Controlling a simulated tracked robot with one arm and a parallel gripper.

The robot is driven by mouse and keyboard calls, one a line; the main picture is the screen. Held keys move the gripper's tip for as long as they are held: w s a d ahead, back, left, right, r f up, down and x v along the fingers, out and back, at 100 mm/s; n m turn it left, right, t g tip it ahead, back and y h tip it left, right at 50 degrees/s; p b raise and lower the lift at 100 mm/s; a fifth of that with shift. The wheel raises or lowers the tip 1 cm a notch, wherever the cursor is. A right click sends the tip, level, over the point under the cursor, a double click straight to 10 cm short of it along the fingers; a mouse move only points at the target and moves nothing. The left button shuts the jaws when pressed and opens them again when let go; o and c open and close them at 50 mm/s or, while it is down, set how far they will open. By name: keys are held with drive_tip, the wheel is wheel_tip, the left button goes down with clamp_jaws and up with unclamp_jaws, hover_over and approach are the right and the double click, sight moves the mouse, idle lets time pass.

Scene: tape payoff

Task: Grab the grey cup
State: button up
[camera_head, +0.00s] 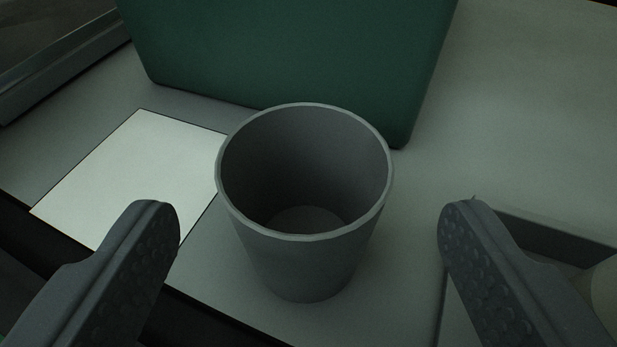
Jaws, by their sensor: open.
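The grey cup (310,262) stands upright on a pale grey surface in the middle of the view. Its mouth faces up and the part of its inside that shows looks empty. My gripper (308,222) is open, with one dark padded finger on the left and one on the right. The cup appears between the two fingers in the picture, with a visible gap on each side. Neither finger appears to touch it.
A dark green box-like object (290,50) stands close behind the cup. A white sheet (135,165) lies to the left, partly behind the left finger. A grey tray or open box (560,238) is at the lower right. The surface (520,120) at upper right is clear.

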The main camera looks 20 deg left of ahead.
sight(305, 142)
drive_tip(key=shift+r+b+x, duration=0.2)
drive_tip(key=shift+b+x, duration=0.45)
drive_tip(key=shift+x, duration=1.7)
drive_tip(key=shift+a, duration=0.1)
drive_tip(key=c, duration=1.1)
drive_tip(key=shift+o, duration=0.2)
drive_tip(key=shift+r, duration=0.1)
